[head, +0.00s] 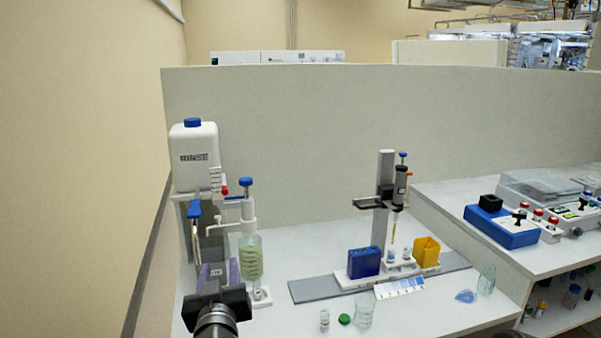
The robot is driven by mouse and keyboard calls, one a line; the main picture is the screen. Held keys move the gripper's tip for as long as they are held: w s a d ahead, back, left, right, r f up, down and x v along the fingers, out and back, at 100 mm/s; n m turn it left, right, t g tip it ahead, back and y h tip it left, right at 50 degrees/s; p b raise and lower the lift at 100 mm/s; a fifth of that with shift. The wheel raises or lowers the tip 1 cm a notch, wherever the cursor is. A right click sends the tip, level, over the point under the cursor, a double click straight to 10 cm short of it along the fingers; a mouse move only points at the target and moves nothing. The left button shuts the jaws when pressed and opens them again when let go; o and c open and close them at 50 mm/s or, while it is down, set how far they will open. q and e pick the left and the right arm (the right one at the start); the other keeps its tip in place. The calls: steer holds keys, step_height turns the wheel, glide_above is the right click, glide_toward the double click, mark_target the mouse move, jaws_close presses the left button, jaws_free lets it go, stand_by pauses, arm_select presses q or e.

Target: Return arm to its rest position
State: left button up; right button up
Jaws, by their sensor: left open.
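My left arm comes in from the bottom edge, left of centre. Its left gripper (218,267) is open, with purple-grey fingers pointing away from me. It is in front of the white rinse bottle stand. I cannot tell whether the fingers touch anything there. My right gripper does not show.
A white RINSE bottle (194,157) stands above. A pipette stand (385,200) has a blue box (364,262) and yellow box (426,251) at its foot. A vial (324,319), green cap (345,320) and beaker (364,311) stand near the front. A blue device (503,228) is at right.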

arm_select(q)
steer(key=s+d+f+m+g+h, duration=0.1)
steer(key=s+d+f+g+h, duration=0.2)
steer(key=f, duration=0.6)
steer(key=s+d+f+m+g+h, duration=0.15)
steer(key=d+f, duration=0.25)
steer(key=f, duration=0.5)
steer(key=s+d+f+m+g+h, duration=0.1)
steer(key=s+d+f+g+h, duration=0.2)
steer(key=f, duration=0.5)
steer(key=s+a+f+n+g, duration=0.1)
steer(key=s+f+g, duration=0.8)
steer(key=s+f, duration=1.4)
steer(key=shift+s+a+f+g, duration=0.2)
steer(key=shift+s+g, duration=0.15)
steer(key=shift+s, duration=0.2)
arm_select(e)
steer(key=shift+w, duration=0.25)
